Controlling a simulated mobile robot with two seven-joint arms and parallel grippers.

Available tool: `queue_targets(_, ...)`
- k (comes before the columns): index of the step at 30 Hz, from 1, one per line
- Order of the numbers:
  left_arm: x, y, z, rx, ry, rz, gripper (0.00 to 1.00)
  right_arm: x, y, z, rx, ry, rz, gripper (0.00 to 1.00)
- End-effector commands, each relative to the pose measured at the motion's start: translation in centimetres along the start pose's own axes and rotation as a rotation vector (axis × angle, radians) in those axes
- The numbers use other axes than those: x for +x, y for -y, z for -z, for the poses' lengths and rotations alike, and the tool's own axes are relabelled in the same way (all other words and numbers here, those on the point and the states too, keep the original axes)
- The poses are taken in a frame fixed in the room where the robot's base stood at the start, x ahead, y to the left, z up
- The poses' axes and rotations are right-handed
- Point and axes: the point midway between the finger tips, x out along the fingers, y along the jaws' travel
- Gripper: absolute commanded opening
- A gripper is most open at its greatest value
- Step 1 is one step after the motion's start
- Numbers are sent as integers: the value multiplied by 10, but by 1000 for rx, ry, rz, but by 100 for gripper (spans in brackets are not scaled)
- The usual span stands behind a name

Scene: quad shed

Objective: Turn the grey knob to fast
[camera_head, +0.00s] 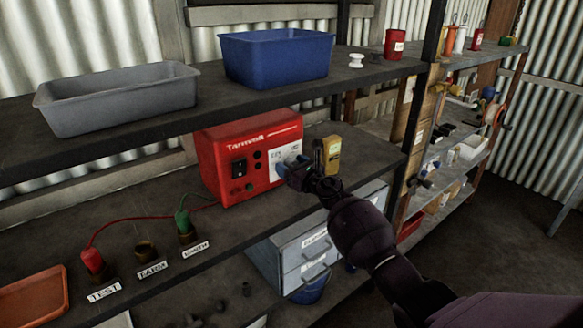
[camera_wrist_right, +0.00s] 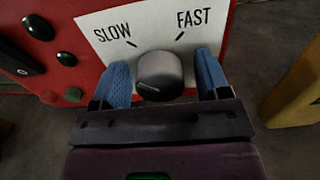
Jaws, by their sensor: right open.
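The grey knob (camera_wrist_right: 160,72) sits on a white panel (camera_wrist_right: 100,22) marked SLOW at the left and FAST at the right, in the right wrist view. The panel is on the front of a red box (camera_head: 222,150) on the middle shelf. My right gripper (camera_head: 290,168) is open at the panel, with one blue fingertip on each side of the knob. Small gaps show between the fingertips and the knob. A faint light mark shows on the knob's lower left; its exact setting is hard to tell. The gripper mostly hides the knob in the head view. My left gripper is out of view.
A yellow device (camera_head: 328,155) stands just right of the gripper. A dark switch (camera_head: 239,168) and round buttons are on the box's left side. The upper shelf (camera_head: 200,112) overhangs the box.

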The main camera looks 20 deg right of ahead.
Motion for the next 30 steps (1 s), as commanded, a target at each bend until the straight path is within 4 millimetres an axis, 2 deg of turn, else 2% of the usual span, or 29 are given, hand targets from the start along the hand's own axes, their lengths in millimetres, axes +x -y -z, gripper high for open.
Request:
queue_targets(7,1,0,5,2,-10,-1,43,0,0,-1,0,1,0,69)
queue_targets(15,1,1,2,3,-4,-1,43,0,0,-1,0,1,0,28)
queue_targets(17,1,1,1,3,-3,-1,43,0,0,-1,0,1,0,20)
queue_targets(25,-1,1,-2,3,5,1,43,0,0,-1,29,0,0,20)
queue_targets(30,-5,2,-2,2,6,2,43,0,0,-2,105,0,-1,20)
